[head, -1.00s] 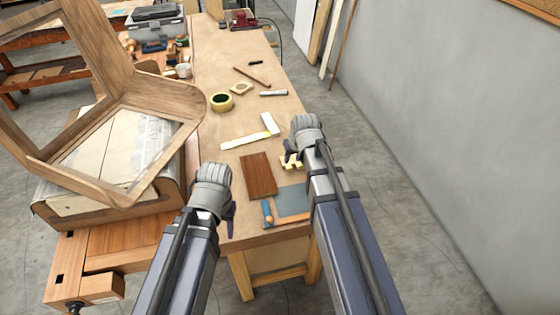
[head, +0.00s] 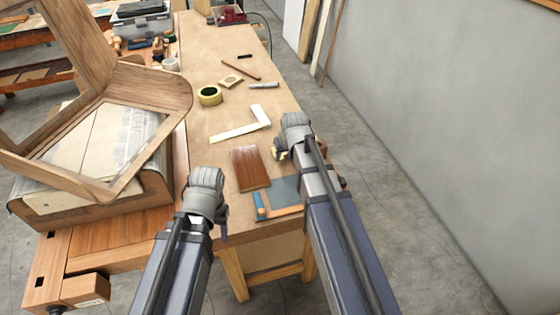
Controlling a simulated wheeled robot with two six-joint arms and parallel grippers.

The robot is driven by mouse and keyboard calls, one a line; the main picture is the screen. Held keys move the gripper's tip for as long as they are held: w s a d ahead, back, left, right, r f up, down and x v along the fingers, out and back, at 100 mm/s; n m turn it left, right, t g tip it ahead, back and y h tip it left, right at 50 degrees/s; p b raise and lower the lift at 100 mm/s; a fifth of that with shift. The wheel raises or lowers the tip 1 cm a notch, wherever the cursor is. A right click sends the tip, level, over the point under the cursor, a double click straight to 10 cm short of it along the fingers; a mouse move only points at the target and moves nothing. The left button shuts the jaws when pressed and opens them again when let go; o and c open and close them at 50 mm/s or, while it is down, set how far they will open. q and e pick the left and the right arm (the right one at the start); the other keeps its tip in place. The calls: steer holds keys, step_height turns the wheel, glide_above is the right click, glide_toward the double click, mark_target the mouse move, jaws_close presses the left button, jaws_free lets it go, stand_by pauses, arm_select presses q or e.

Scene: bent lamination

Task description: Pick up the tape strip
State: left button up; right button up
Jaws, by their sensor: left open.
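A pale strip lies on the workbench (head: 200,140) and meets another pale piece at a corner, making an L (head: 238,131). I cannot tell for sure which part is the tape strip. A yellow-green tape roll (head: 209,96) lies further back. My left gripper (head: 221,226) is open at the bench's near left, in front of the L and apart from it; its fingers are mostly hidden. My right gripper (head: 279,153) is over the bench's right side, close to the L's right end. A small tan piece shows by its fingers, and I cannot tell whether it is held.
A brown wood block (head: 250,168) and a blue-grey sheet (head: 285,190) lie between my arms. A wooden dowel (head: 240,69) and a metal tool (head: 264,85) lie further back. A large bent wooden frame (head: 150,85) stands at the left. A wall is at the right.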

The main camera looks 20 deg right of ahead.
arm_select(q)
steer(key=shift+f+b, duration=0.4)
steer(key=shift+f, duration=0.5)
arm_select(e)
steer(key=shift+x, duration=1)
arm_select(q)
steer(key=shift+r, duration=0.1)
arm_select(e)
steer(key=shift+r, duration=0.1)
steer(key=shift+s, duration=0.1)
steer(key=shift+c, duration=0.2)
jaws_close()
arm_select(q)
steer(key=shift+r, duration=0.15)
arm_select(e)
steer(key=shift+r, duration=0.15)
arm_select(q)
step_height(320, 180, up, 10)
steer(key=p, duration=1)
arm_select(e)
step_height(320, 180, up, 10)
arm_select(q)
steer(key=shift+r+p, duration=0.1)
steer(key=shift+p, duration=0.25)
arm_select(e)
steer(key=shift+r, duration=0.1)
